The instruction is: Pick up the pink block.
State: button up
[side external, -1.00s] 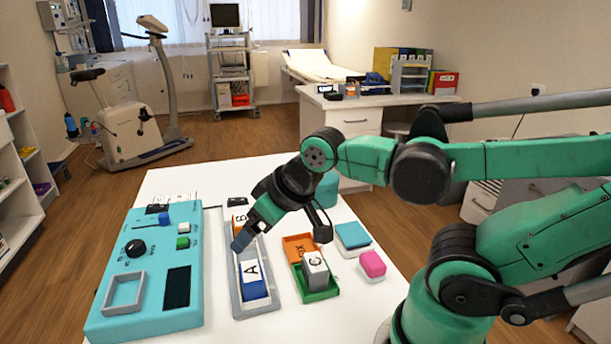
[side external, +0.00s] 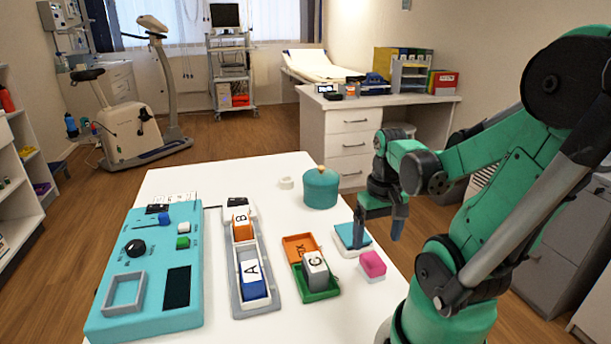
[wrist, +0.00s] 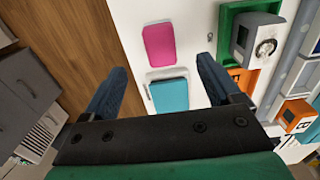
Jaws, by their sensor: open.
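The pink block (side external: 372,264) sits on a white base at the right edge of the white table. In the wrist view the pink block (wrist: 159,44) lies ahead of the fingertips, roughly centred between them. My gripper (side external: 377,230) is open and empty, fingers pointing down. In the side view it hangs just behind the pink block, close to the teal pad (side external: 356,233). The wrist view shows my open gripper (wrist: 163,68) with the teal pad (wrist: 170,96) between the fingers. I cannot tell the fingertips' exact height.
A grey tray (side external: 262,308) holds A and B blocks. A teal pot (side external: 320,189) stands behind. A teal control panel (side external: 150,300) fills the left side.

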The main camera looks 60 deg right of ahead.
aim_at(373, 259)
jog(key=shift+f, duration=2.6)
jog(key=shift+c, duration=0.2)
grip_shut()
jog(key=shift+r, duration=0.2)
notch_tip(373, 259, up, 20)
jog(key=shift+f, duration=0.15)
